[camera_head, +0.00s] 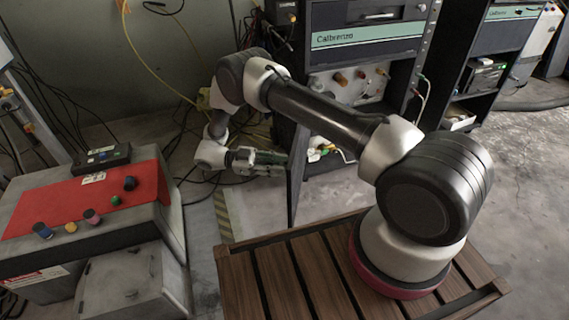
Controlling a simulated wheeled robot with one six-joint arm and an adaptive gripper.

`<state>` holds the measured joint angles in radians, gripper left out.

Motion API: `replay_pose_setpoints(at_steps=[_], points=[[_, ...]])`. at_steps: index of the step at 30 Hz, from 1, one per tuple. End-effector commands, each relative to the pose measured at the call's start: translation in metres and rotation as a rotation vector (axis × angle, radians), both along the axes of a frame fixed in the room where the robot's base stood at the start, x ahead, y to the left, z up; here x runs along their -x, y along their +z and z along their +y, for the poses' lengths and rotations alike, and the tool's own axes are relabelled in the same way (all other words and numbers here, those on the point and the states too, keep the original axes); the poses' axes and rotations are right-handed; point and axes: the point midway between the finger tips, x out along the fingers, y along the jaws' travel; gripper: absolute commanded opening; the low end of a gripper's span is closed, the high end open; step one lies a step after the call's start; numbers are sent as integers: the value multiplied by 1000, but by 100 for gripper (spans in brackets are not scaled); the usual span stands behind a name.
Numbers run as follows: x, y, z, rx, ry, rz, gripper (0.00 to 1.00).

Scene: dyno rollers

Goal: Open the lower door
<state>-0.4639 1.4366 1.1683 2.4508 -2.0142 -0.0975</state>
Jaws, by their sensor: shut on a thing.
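The lower door (297,178) is a dark, narrow-looking panel seen nearly edge-on. It stands swung out from the rack cabinet (385,52), below the green-labelled unit. The space beside it is open, and cables and fittings show inside. My gripper (283,158) is at the left face of the door, reaching in from the left, and is shut on it. The exact part between the fingertips is too small to make out. My arm arches from the slatted wooden platform over to the door's left side.
A grey console with a red top (60,205) and several knobs stands at the left. A second rack (490,70) stands at the back right. Loose cables lie on the floor behind my gripper.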

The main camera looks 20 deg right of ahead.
Motion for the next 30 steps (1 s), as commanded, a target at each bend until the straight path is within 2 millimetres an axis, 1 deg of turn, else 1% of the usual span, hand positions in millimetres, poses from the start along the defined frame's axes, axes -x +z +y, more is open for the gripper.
replay_pose_setpoints(at_steps=[1, 10, 11, 12, 14, 15, 30], points=[[-3, 5, 1, 10, 0, -4, 0], [-3, 5, 3, 14, -1, -3, 0], [-3, 5, 3, 14, -1, -3, 30], [-2, 5, 3, 14, -1, -2, 38], [-2, 5, 3, 13, -2, -2, 48], [-2, 4, 3, 13, -2, -1, 51], [0, 2, 3, 11, -2, 2, 51]])
